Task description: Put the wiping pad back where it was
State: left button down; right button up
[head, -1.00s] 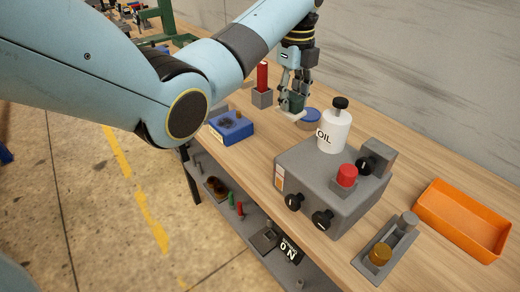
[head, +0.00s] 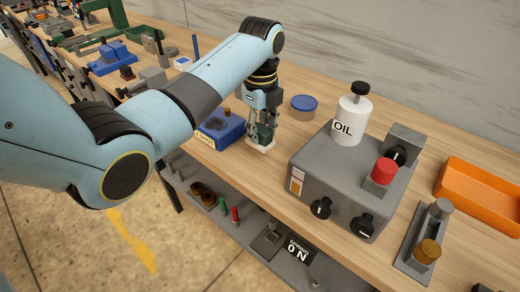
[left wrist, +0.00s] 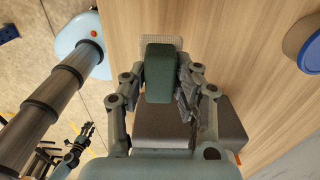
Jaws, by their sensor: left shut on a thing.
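The wiping pad has a dark green block handle (head: 263,133) and a pale flat base (head: 261,147). My left gripper (head: 262,125) is shut on the handle, with the fingers pointing down. The base is at or just above the wooden bench top, near its front edge; I cannot tell if it touches. In the left wrist view the green handle (left wrist: 160,73) sits between the fingers, and part of the pale base (left wrist: 175,41) shows beyond it.
A blue box (head: 213,135) stands close to the left of the pad. A blue-lidded tin (head: 304,105) is behind to the right. The grey machine (head: 335,180) with an oil bottle (head: 351,118) stands right. An orange tray (head: 482,200) is farther right. Bare wood lies between pad and machine.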

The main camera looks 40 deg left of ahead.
pick_arm(q)
notch_tip(320, 180, down, 6)
jog(key=shift+r, duration=0.1)
pick_arm(e)
jog(key=shift+a, duration=0.6)
jog(key=shift+d, duration=0.1)
pick_arm(q)
jog(key=c, duration=1)
grip_release()
pick_arm(e)
jog(key=shift+d, duration=0.3)
